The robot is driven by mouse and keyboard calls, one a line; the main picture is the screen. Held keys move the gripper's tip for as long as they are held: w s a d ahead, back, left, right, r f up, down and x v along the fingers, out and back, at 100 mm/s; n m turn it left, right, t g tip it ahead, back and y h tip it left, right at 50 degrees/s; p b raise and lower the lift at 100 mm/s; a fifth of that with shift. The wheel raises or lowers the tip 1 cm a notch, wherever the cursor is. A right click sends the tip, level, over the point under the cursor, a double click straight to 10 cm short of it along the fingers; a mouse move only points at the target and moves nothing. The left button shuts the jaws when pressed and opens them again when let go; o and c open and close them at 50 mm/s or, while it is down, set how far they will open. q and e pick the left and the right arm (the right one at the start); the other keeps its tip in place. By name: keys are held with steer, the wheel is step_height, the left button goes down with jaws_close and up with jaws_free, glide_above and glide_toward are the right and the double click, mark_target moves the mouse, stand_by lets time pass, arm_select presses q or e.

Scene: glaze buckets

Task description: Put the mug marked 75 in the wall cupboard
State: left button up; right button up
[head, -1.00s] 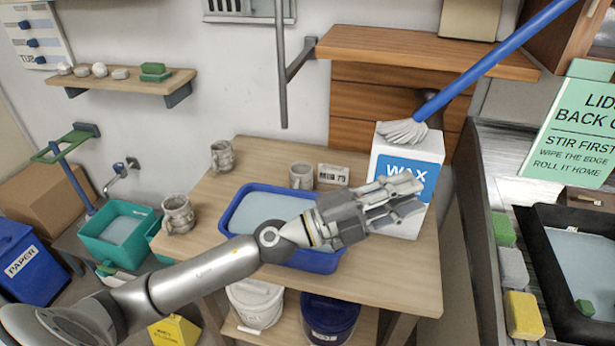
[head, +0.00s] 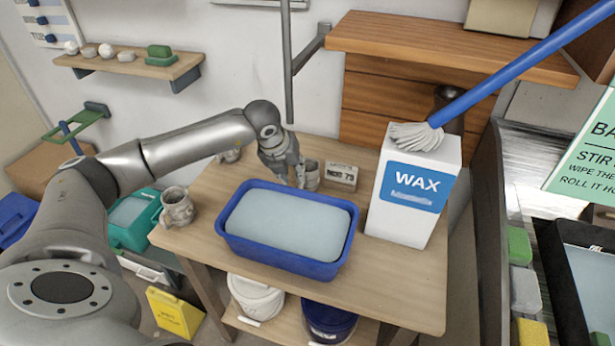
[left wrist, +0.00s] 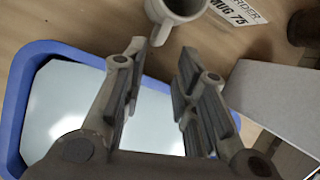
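A grey mug (head: 312,176) stands on the wooden table, beside a card reading MUG 75 (head: 341,177). Any mark on the mug itself is not legible. My left gripper (head: 289,174) points down just left of this mug. In the left wrist view the gripper (left wrist: 162,50) is open and empty, and the mug (left wrist: 172,18) is just beyond its fingertips, cut by the top edge. A brown wooden piece (head: 596,48) at the upper right may be part of the wall cupboard; I cannot tell. My right gripper is not in view.
A blue tub of pale liquid (head: 232,242) sits in front of the mug. A WAX box (head: 412,215) and a slanting blue-handled mop (head: 500,72) stand to the right. Another mug (head: 177,208) stands at the left; one (head: 229,156) is partly behind my arm.

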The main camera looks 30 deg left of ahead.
mark_target(301, 185)
arm_select(q)
steer(key=p+x, duration=0.2)
steer(key=x, duration=0.5)
steer(key=shift+w+f, duration=0.15)
steer(key=shift+c, duration=0.2)
steer(key=shift+d, duration=0.1)
jaws_close()
